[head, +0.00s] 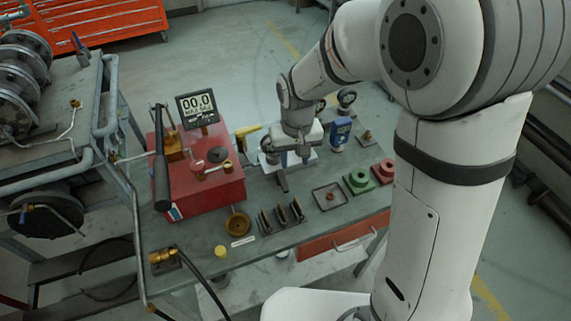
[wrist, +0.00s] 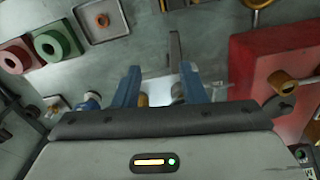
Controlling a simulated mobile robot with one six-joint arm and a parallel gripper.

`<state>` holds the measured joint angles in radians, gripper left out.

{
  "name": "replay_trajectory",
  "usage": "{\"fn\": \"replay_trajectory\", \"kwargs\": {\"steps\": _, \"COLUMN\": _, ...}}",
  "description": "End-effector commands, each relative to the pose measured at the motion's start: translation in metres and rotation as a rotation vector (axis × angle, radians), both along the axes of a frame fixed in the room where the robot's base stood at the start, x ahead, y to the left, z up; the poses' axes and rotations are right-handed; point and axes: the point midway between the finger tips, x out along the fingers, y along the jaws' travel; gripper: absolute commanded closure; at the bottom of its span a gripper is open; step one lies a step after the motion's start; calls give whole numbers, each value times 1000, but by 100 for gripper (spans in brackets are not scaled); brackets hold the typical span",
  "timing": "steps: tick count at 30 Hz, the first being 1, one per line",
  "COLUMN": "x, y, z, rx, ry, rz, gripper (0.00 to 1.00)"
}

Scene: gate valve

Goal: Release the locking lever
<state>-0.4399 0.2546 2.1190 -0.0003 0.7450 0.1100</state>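My gripper (head: 294,158) is over the workbench, pointing down at a white-based fixture (head: 268,160). In the wrist view its two blue fingers (wrist: 160,84) stand apart. A dark grey bar (wrist: 175,50), which looks like the locking lever, runs out beyond the fingers from the pale plate (wrist: 165,88). Its end also shows in the head view (head: 282,181). The bar's inner end lies between the fingers in the picture; I cannot tell whether either finger touches it. My gripper and wrist hide much of the fixture.
A red box (head: 215,190) with a black-handled lever (head: 161,170) and a display (head: 198,107) stands to the left. Green (head: 357,180) and red (head: 383,171) blocks and a square tray (head: 329,196) lie to the right.

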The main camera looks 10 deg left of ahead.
Motion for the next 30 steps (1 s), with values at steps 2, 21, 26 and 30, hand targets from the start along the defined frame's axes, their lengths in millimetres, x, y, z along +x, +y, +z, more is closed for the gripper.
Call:
{"fn": "replay_trajectory", "kwargs": {"steps": 2, "x": 2, "y": 14, "z": -10, "rx": -6, "ry": 13, "rz": 21, "gripper": 62}}
{"fn": "replay_trajectory", "kwargs": {"steps": 21, "x": 4, "y": 28, "z": -85, "rx": -11, "ry": 24, "rz": 39, "gripper": 62}}
{"fn": "replay_trajectory", "kwargs": {"steps": 26, "x": 5, "y": 28, "z": -97, "rx": -10, "ry": 22, "rz": 39, "gripper": 62}}
{"fn": "replay_trajectory", "kwargs": {"steps": 30, "x": 5, "y": 28, "z": -99, "rx": -10, "ry": 21, "rz": 39, "gripper": 62}}
